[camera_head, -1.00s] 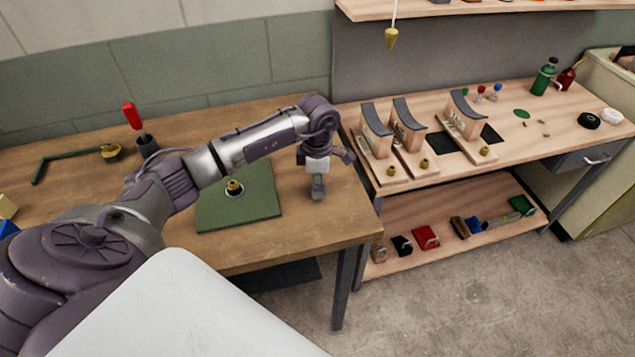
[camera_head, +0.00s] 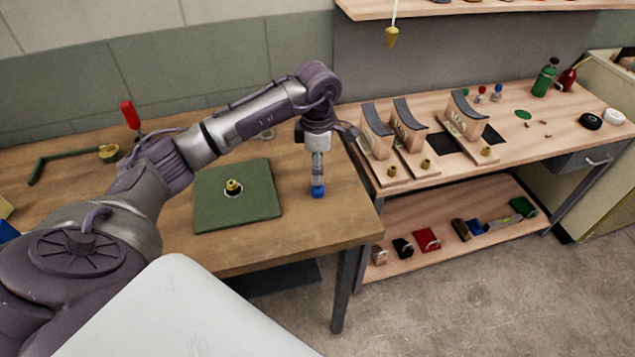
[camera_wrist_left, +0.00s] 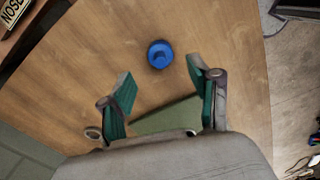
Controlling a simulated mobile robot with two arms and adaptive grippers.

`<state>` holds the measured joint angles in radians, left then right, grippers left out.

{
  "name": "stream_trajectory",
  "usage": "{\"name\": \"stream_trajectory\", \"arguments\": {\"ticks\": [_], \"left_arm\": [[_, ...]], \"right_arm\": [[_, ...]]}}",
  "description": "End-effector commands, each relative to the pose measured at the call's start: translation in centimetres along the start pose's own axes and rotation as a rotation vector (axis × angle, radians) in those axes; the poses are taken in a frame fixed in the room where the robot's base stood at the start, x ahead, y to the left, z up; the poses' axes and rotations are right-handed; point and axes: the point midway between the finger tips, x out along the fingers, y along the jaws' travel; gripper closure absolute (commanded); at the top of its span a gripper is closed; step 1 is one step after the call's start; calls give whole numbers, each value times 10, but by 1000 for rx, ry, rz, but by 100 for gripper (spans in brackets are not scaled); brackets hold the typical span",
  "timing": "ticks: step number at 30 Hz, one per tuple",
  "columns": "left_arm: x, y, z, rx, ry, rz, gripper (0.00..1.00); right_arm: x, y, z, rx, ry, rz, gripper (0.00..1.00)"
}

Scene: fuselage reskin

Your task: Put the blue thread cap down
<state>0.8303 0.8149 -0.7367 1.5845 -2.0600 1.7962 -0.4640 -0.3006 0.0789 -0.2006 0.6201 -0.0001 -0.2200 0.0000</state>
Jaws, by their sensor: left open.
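The blue thread cap (camera_head: 318,191) stands on the wooden bench near its right front corner, right of the green mat (camera_head: 265,207). My left gripper (camera_head: 318,176) points down just above the cap. In the left wrist view the cap (camera_wrist_left: 160,55) lies on the bare wood just beyond the fingertips, apart from both fingers. The left gripper (camera_wrist_left: 160,70) is open and empty there. My right gripper is in neither view.
A brass fitting (camera_head: 233,187) stands on the green mat. A red-handled tool (camera_head: 131,115) is at the back left. A second bench with curved wooden forms (camera_head: 410,130) adjoins on the right. Bare wood surrounds the cap.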

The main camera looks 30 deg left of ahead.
Motion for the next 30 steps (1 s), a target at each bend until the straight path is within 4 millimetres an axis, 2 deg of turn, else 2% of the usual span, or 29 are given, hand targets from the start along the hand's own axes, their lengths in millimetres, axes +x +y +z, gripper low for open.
{"name": "stream_trajectory", "arguments": {"ticks": [3, 6, 10, 15, 30], "left_arm": [[-24, 1, 0, 1, -2, 4, 38], [-40, 1, 0, 0, -2, 3, 38], [-53, 0, 0, 0, -1, 1, 38], [-58, 0, 0, 0, 1, -1, 38], [-58, 0, 0, 0, 1, -1, 38]], "right_arm": [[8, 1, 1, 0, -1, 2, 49], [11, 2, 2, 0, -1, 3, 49], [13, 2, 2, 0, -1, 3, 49], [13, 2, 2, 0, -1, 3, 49], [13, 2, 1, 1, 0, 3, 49]]}}
